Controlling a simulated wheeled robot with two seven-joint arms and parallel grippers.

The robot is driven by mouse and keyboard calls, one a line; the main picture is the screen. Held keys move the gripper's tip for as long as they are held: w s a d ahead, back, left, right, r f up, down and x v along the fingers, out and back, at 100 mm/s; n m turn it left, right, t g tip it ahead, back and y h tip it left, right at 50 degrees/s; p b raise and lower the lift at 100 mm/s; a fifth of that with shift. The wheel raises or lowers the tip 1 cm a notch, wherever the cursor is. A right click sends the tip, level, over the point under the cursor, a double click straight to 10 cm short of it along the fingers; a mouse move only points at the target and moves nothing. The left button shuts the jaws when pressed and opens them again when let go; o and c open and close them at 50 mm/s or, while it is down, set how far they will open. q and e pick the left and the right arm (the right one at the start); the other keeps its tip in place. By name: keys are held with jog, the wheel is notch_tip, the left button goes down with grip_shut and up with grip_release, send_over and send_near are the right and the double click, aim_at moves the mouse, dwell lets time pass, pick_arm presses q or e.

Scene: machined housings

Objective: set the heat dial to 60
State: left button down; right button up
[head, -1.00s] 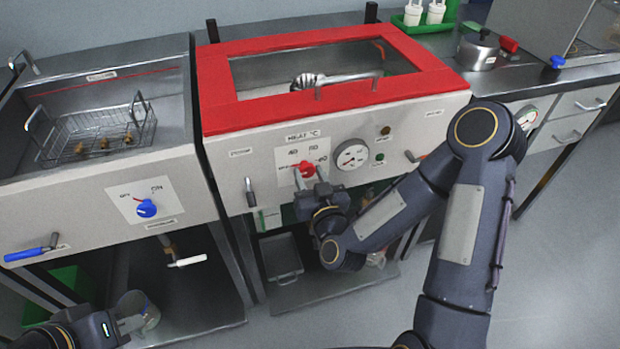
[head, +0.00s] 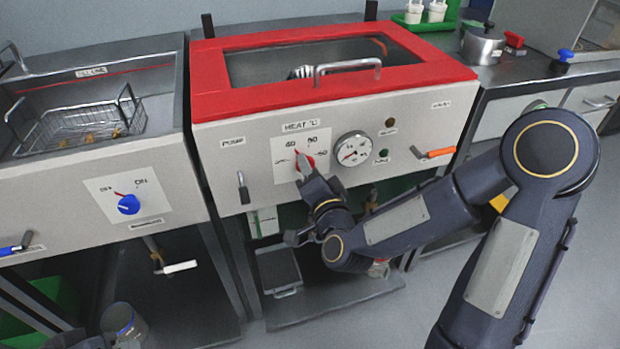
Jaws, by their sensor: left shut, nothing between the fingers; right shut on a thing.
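The red heat dial (head: 310,163) sits on a white plate under the HEAT °C label, on the front of the red-rimmed bath (head: 232,150). Small numbers ring it, with 40 at upper left. A red pointer tip shows near the top left of the dial; its exact reading is too small to tell. My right gripper (head: 304,164) is shut on the dial and its fingers hide part of it. My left gripper (head: 122,342) is at the bottom left edge, mostly cut off, shut and empty, away from the dial.
A gauge (head: 354,148) is just right of the dial plate. An orange-handled lever (head: 437,153) and a grey lever (head: 243,188) stick out from the same panel. A blue knob (head: 129,204) is on the left unit.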

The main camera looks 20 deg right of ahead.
jog(key=shift+a+f+m+b, duration=0.1)
jog(key=shift+f+m+b, duration=0.1)
jog(key=shift+m+b, duration=5.45)
jog(key=shift+a+f+m+b, duration=0.1)
jog(key=shift+f+m+b, duration=0.05)
jog(key=shift+m+b, duration=5.45)
jog(key=shift+m+p, duration=0.8)
jog(key=shift+m, duration=0.15)
jog(key=o, duration=1)
jog(key=shift+c, duration=0.2)
